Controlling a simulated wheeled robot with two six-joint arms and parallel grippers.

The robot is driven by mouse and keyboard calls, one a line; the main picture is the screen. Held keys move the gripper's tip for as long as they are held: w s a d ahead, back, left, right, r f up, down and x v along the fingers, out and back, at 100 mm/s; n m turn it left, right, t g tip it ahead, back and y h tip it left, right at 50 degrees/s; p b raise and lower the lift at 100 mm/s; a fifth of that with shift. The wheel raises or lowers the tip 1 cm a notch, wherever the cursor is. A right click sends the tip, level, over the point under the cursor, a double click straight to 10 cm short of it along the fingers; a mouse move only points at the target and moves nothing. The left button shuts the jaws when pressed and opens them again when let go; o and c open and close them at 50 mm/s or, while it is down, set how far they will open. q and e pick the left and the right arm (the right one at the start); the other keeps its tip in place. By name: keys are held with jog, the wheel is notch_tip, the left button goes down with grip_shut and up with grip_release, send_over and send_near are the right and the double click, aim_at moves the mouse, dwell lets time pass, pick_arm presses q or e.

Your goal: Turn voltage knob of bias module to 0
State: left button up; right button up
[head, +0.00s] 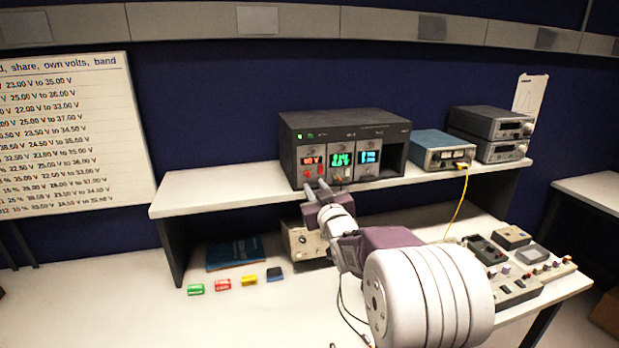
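A dark instrument rack (344,122) stands on the raised shelf with several lit modules in its front. The left module (312,150) has a red display and two small red parts below it. The middle module (341,146) has a green display, and the right one (368,145) a blue-green display. Which of them is the bias module I cannot read. My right gripper (316,186) is just below the left module's front, its two fingers slightly apart with nothing seen between them. Contact with a knob cannot be made out. My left gripper is out of view.
A yellow cable (459,207) hangs down. A beige box (299,240) is under the shelf. Small coloured blocks (222,284) lie at left. A control panel (520,280) is at right.

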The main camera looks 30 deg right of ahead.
aim_at(309, 177)
jog(key=p+x, duration=0.1)
jog(key=x, duration=0.4)
jog(key=shift+w+d, duration=0.15)
jog(key=shift+d, duration=0.05)
jog(key=shift+w+d, duration=0.2)
jog(key=shift+w, duration=0.25)
jog(key=shift+a, duration=0.2)
jog(key=shift+d, duration=0.1)
grip_shut()
jog(key=shift+f, duration=0.1)
